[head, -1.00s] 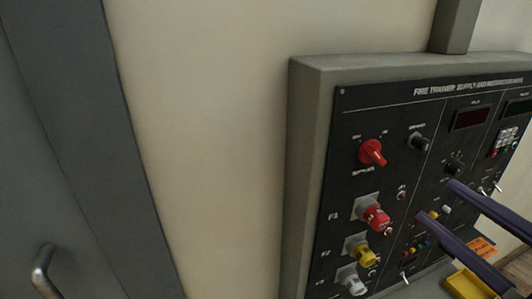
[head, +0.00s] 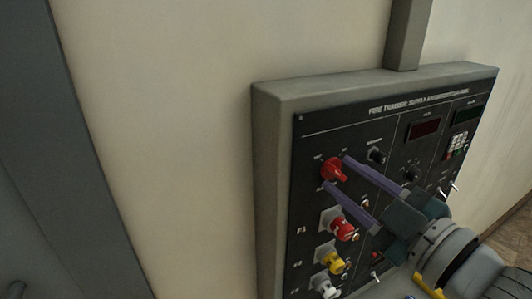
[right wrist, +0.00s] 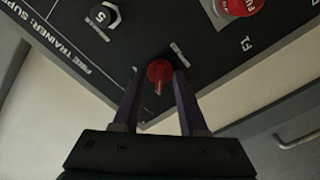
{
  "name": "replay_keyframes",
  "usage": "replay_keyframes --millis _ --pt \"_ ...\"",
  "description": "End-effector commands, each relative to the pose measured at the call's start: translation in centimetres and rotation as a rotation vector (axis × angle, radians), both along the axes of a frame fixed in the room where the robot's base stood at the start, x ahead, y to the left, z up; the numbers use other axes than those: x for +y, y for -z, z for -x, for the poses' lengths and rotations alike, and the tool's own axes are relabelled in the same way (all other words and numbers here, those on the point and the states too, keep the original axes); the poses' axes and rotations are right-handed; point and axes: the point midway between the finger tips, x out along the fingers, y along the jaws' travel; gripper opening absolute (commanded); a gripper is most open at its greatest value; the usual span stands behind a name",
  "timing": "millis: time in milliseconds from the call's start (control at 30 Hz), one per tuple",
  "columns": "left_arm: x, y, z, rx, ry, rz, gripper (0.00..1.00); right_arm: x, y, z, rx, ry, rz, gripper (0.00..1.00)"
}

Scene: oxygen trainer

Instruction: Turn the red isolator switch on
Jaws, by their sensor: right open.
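The red isolator switch (head: 334,169) is a round red knob with a raised grip near the upper left of the black panel (head: 310,150). My right gripper (head: 335,173) is open, with its two purple fingers reaching in from the right, one tip at the upper side of the knob and one below it. In the right wrist view the red switch (right wrist: 160,74) shows between the tips of the open fingers (right wrist: 160,90). Whether the fingers touch the knob I cannot tell. The left gripper is not in view.
Below the switch are a red fuse holder (head: 340,227), a yellow one (head: 331,263) and a white one (head: 324,287). A black knob (head: 377,155) sits just right of the switch. Bare wall (head: 180,130) lies to the left.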

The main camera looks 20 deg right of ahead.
Motion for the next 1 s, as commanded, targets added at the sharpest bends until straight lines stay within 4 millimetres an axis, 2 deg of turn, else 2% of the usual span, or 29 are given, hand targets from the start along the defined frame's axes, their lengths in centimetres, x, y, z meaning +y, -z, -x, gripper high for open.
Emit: replay_keyframes --millis 67,400,467,1000 --pt "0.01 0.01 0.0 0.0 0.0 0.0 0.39 0.01 0.02 0.02 0.0 0.0 0.0 0.42" --pt "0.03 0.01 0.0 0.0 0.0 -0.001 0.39 0.0 0.02 0.05 0.0 0.0 -0.001 0.05" --pt "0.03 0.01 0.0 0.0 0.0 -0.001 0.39 0.0 0.02 0.05 0.0 0.0 -0.001 0.0" --pt "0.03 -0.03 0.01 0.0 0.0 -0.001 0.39 0.0 0.0 0.05 0.001 0.0 -0.008 0.0"
